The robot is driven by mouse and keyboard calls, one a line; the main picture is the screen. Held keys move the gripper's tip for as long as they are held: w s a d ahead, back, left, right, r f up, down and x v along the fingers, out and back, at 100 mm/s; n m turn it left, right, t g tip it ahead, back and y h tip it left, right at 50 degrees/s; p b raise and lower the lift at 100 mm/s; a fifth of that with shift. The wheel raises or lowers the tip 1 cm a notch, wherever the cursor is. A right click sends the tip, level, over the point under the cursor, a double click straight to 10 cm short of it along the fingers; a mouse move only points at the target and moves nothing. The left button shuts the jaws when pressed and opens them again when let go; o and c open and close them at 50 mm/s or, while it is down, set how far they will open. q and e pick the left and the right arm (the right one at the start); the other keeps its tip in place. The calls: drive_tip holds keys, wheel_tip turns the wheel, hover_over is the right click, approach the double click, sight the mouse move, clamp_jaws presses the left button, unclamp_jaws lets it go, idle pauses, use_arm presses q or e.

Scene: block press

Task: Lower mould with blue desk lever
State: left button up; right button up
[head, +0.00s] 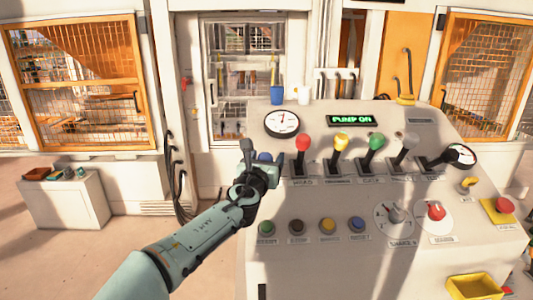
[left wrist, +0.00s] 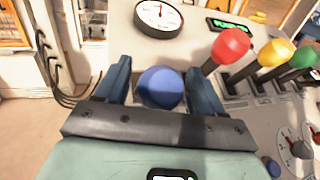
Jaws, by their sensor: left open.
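The blue desk lever's round knob (left wrist: 160,87) sits between the two fingers of my left gripper in the left wrist view. In the head view the blue knob (head: 265,157) is partly hidden behind my left gripper (head: 261,160). The gripper is open, with a finger on each side of the knob; I cannot tell if either touches it. My left gripper also shows in the left wrist view (left wrist: 160,92). The mould itself is not clearly seen. My right gripper is not in view.
Red (head: 303,143), yellow (head: 341,141), green (head: 376,143) and grey levers stand to the right on the desk (head: 310,201). A gauge (head: 282,123) and a display (head: 352,120) reading "PUMP ON" are behind. Buttons and dials line the front.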

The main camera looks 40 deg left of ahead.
use_arm(q)
drive_tip(key=shift+w+a, duration=0.2)
drive_tip(key=shift+w, duration=0.1)
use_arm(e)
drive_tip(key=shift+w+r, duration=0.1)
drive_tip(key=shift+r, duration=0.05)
